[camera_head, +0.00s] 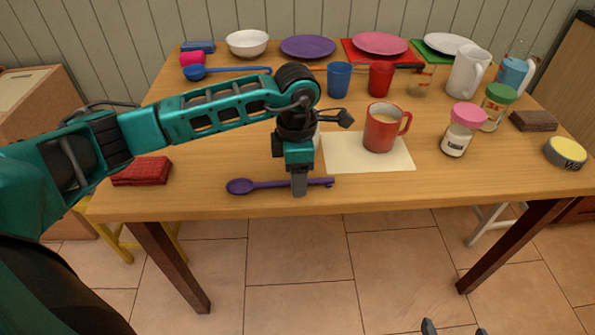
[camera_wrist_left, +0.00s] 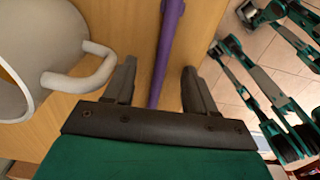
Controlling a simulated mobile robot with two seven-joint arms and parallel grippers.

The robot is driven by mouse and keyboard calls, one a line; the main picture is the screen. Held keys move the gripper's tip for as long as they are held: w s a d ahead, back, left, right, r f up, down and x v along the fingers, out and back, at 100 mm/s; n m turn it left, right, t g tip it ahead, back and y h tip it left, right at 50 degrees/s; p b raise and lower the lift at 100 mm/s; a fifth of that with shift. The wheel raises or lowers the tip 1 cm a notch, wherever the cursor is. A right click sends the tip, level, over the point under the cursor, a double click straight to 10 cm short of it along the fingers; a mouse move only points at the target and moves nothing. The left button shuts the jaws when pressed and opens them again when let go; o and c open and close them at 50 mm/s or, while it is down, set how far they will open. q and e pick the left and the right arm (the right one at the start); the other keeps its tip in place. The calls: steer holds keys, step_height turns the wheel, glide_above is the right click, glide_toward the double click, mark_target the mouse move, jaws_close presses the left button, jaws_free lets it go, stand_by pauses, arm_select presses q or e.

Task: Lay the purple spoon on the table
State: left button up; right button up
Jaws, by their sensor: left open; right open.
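The purple spoon (camera_head: 240,186) lies flat on the wooden table near its front edge, bowl to the left and handle to the right. My left gripper (camera_head: 299,189) points down over the spoon's handle. In the left wrist view, the open fingers (camera_wrist_left: 157,88) stand on either side of the purple handle (camera_wrist_left: 168,45), with gaps visible. Whether the fingers touch the table is hard to tell. My right gripper (camera_head: 454,328) shows only its two spread fingertips at the bottom edge, away from the table.
A white mug (camera_wrist_left: 45,45) stands close beside my left gripper, mostly hidden behind it in the head view. A red mug (camera_head: 380,130) stands on a cream sheet (camera_head: 345,160). A red folded cloth (camera_head: 142,171) lies left. Jars, cups and plates fill the right and back.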

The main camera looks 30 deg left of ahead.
stand_by(0.4)
arm_select(q)
steer(key=o, duration=0.6)
steer(key=shift+c, duration=0.2)
